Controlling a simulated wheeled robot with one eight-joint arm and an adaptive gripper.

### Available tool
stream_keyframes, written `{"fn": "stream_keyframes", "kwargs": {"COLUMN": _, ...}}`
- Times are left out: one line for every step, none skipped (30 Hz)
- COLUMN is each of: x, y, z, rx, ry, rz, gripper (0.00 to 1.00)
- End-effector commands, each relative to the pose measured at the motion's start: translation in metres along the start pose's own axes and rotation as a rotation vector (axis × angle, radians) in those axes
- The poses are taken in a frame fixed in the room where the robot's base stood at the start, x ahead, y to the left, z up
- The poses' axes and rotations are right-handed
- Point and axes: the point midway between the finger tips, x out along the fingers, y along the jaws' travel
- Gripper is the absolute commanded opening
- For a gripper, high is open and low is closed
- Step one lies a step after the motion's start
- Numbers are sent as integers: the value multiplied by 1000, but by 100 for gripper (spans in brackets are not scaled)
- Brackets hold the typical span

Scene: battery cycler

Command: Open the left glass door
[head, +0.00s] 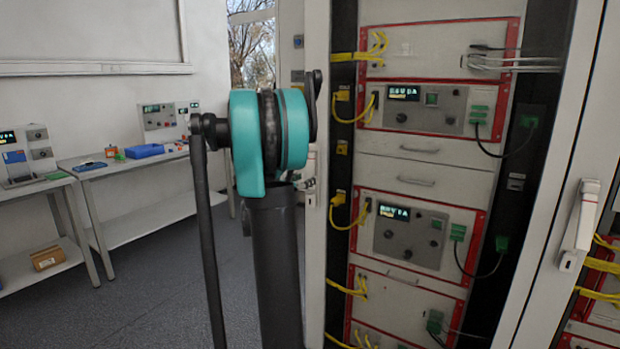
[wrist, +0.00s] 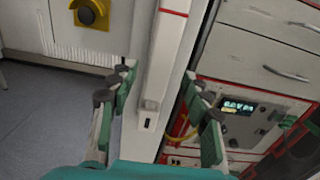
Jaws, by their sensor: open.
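The left glass door's white frame (head: 317,90) runs upright along the left side of the instrument rack in the head view. In the wrist view a white handle (wrist: 150,112) with a small dark slot sits on a white upright strip (wrist: 168,60). My gripper (wrist: 160,80) is open, one finger on each side of the strip and handle, with nothing clasped. Contact with the handle cannot be told. In the head view my arm hides the gripper and most of that handle. The door looks shut.
Red-framed instruments (head: 412,240) and yellow cables fill the rack. Another white handle (head: 580,225) is on the door frame at right. Benches (head: 120,163) with devices stand along the left wall. The grey floor (head: 150,290) between is clear. A yellow-and-dark knob (wrist: 92,12) shows in the wrist view.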

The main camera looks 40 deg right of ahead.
Motion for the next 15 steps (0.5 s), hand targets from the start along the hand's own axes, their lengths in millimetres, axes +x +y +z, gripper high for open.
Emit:
{"fn": "stream_keyframes", "kwargs": {"x": 10, "y": 0, "z": 0, "rx": 0, "ry": 0, "rz": -1, "gripper": 48}}
{"fn": "stream_keyframes", "kwargs": {"x": 14, "y": -1, "z": 0, "rx": 0, "ry": 0, "rz": -2, "gripper": 48}}
{"fn": "stream_keyframes", "kwargs": {"x": 20, "y": -1, "z": 0, "rx": 0, "ry": 0, "rz": -2, "gripper": 48}}
{"fn": "stream_keyframes", "kwargs": {"x": 24, "y": 0, "z": 0, "rx": 0, "ry": 0, "rz": -1, "gripper": 48}}
{"fn": "stream_keyframes", "kwargs": {"x": 27, "y": 0, "z": 0, "rx": 0, "ry": 0, "rz": 0, "gripper": 48}}
{"fn": "stream_keyframes", "kwargs": {"x": 31, "y": 0, "z": 0, "rx": 0, "ry": 0, "rz": 0, "gripper": 48}}
{"fn": "stream_keyframes", "kwargs": {"x": 34, "y": 0, "z": 0, "rx": 0, "ry": 0, "rz": 0, "gripper": 48}}
{"fn": "stream_keyframes", "kwargs": {"x": 36, "y": 0, "z": 0, "rx": 0, "ry": 0, "rz": -1, "gripper": 48}}
{"fn": "stream_keyframes", "kwargs": {"x": 38, "y": 0, "z": 0, "rx": 0, "ry": 0, "rz": -1, "gripper": 48}}
{"fn": "stream_keyframes", "kwargs": {"x": 39, "y": 0, "z": 0, "rx": 0, "ry": 0, "rz": -1, "gripper": 48}}
{"fn": "stream_keyframes", "kwargs": {"x": 40, "y": 0, "z": 0, "rx": 1, "ry": 0, "rz": 0, "gripper": 48}}
{"fn": "stream_keyframes", "kwargs": {"x": 41, "y": 0, "z": 0, "rx": 1, "ry": 0, "rz": 0, "gripper": 48}}
{"fn": "stream_keyframes", "kwargs": {"x": 42, "y": 0, "z": 0, "rx": 1, "ry": 0, "rz": 0, "gripper": 48}}
{"fn": "stream_keyframes", "kwargs": {"x": 42, "y": 0, "z": 0, "rx": 1, "ry": 0, "rz": 1, "gripper": 48}}
{"fn": "stream_keyframes", "kwargs": {"x": 42, "y": 0, "z": 0, "rx": 1, "ry": 0, "rz": 1, "gripper": 48}}
